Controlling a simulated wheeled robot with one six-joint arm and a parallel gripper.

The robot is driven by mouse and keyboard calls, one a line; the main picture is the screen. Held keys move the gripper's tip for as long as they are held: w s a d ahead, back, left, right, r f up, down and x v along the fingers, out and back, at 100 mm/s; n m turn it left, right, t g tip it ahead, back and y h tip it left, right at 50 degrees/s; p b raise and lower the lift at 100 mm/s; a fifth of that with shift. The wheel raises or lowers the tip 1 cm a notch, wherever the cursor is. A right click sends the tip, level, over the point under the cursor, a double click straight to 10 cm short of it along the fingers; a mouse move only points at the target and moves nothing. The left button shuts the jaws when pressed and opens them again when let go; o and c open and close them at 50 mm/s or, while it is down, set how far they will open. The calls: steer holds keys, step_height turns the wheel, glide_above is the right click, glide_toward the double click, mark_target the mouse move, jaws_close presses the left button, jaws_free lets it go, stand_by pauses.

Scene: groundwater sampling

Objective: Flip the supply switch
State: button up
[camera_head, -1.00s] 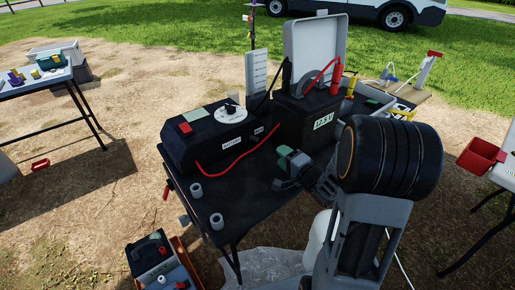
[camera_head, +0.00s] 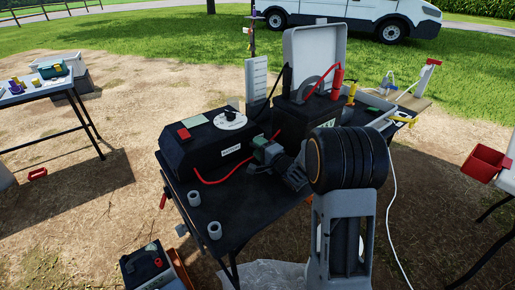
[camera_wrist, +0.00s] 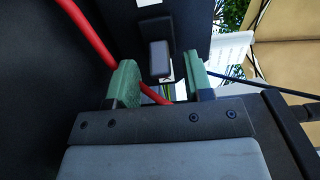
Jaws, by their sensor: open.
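In the wrist view a small grey toggle (camera_wrist: 160,59), which looks like the supply switch, juts from a dark panel. My gripper (camera_wrist: 161,78) is open. Its green fingers stand on either side of the toggle, and whether they touch it cannot be told. In the head view my gripper (camera_head: 266,149) is close to the box's front right end and hides the toggle.
A red cable (camera_head: 229,174) runs from the box's front and passes close by my fingers in the wrist view (camera_wrist: 89,32).

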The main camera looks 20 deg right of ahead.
steer(key=shift+w+a, duration=0.25)
steer(key=shift+w, duration=0.3)
jaws_close()
